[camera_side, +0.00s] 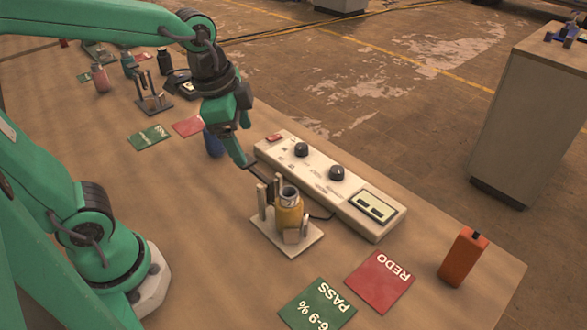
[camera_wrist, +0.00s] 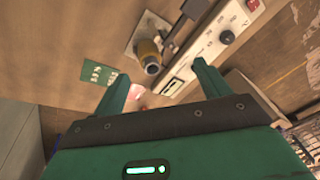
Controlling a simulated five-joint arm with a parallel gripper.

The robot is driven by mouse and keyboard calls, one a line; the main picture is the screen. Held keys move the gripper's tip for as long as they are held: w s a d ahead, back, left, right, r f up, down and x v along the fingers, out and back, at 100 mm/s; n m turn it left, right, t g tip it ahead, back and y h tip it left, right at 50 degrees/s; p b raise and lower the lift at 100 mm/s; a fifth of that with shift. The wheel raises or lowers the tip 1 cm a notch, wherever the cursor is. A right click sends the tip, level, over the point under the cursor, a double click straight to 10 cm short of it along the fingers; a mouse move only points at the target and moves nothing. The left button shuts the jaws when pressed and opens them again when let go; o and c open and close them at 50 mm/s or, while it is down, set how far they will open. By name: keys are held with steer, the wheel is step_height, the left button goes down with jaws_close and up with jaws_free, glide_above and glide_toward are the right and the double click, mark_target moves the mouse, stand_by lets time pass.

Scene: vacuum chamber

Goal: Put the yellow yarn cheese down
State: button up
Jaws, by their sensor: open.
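The yellow yarn cheese (camera_side: 289,218) stands upright between the posts of a small stand (camera_side: 262,240) with a square base plate. A grey core shows at its top. It also shows in the wrist view (camera_wrist: 148,50), beyond my fingertips. My gripper (camera_side: 250,166) is open and empty, up and to the left of the cheese in the side view and apart from it. In the wrist view my gripper (camera_wrist: 160,72) has its two green fingers spread wide with nothing between them. The lower part of the cheese is partly hidden by a post.
A control box (camera_side: 325,180) with two knobs runs right behind the stand. A green PASS card (camera_side: 318,305) and a red REDO card (camera_side: 381,281) lie in front. An orange object (camera_side: 462,257) stands near the table's right edge. A blue object (camera_side: 213,143) is partly behind my gripper.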

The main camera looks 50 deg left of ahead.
steer(key=s+a+r+n+t, duration=0.1)
steer(key=s+a+n+t, duration=0.1)
steer(key=s+a+n, duration=0.2)
steer(key=shift+s+a+r+n+t, duration=0.25)
steer(key=shift+s+n, duration=0.8)
steer(key=shift+n, duration=1.25)
